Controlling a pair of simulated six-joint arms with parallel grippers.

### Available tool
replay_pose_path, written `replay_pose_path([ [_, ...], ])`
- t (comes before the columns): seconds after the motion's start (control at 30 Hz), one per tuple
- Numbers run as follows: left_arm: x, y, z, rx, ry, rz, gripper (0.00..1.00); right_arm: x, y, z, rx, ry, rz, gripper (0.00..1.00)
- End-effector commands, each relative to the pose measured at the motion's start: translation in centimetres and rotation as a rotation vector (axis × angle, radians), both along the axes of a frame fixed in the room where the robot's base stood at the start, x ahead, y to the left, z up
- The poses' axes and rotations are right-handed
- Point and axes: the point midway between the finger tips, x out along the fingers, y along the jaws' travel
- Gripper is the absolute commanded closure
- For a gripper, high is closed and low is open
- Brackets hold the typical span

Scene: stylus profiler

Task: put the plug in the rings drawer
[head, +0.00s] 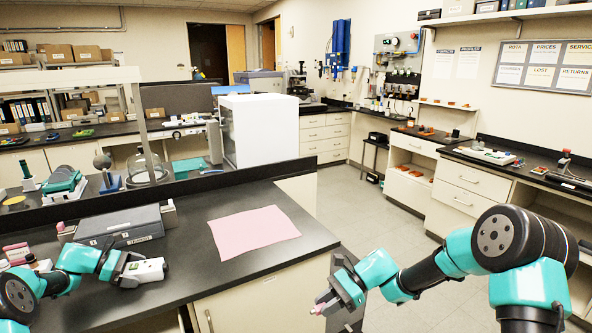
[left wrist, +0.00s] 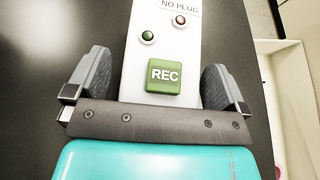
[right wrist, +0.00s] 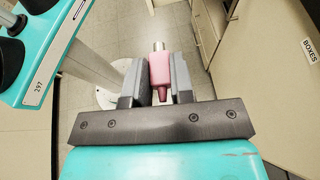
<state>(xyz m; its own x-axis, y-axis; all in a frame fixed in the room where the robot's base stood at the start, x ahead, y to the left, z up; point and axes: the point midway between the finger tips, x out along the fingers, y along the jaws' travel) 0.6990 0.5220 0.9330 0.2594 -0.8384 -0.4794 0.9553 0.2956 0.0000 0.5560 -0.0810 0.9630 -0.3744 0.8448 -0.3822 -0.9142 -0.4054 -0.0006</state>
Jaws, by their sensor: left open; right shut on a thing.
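The plug (right wrist: 160,72) is a pink body with a metal tip, upright in the right wrist view. My right gripper (right wrist: 158,84) is shut on it and holds it in the air. In the head view the plug (head: 322,306) shows small in my right gripper (head: 330,299), beyond the counter's front edge. My left gripper (left wrist: 156,80) is open around a white device with a green REC button (left wrist: 164,75) and a NO PLUG label. In the head view my left gripper (head: 128,266) is at this device (head: 150,271). I cannot make out a rings label on any drawer.
A cream, open-topped compartment, possibly a drawer (left wrist: 292,85), lies beyond the counter edge in the left wrist view. A BOXES label (right wrist: 311,50) is on a cream front in the right wrist view. A grey case (head: 118,226) and pink sheet (head: 254,231) lie on the black counter.

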Motion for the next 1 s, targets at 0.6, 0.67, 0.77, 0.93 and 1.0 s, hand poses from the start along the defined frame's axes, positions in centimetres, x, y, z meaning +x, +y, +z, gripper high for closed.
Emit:
replay_pose_path([
  [0.6, 0.0, 0.0, 0.0, 0.000, 0.000, 0.000, 0.00, -1.0, -1.0, 1.8, 0.000, -0.002, 0.348, 1.00],
  [0.67, 0.0, 0.0, 0.0, 0.000, 0.000, 0.000, 0.00, -1.1, -1.1, 1.9, 0.000, -0.002, 0.374, 1.00],
  [0.77, 0.0, 0.0, 0.0, 0.000, 0.000, 0.000, 0.00, -1.2, -1.2, 2.0, 0.000, 0.000, 0.398, 1.00],
  [0.93, 0.0, 0.0, 0.0, 0.000, 0.000, 0.000, 0.00, -1.2, -1.2, 2.0, 0.000, 0.000, 0.401, 1.00],
  [1.0, 0.0, 0.0, 0.0, 0.000, 0.000, 0.000, 0.00, -1.2, -1.2, 2.0, 0.000, 0.000, 0.400, 1.00],
])
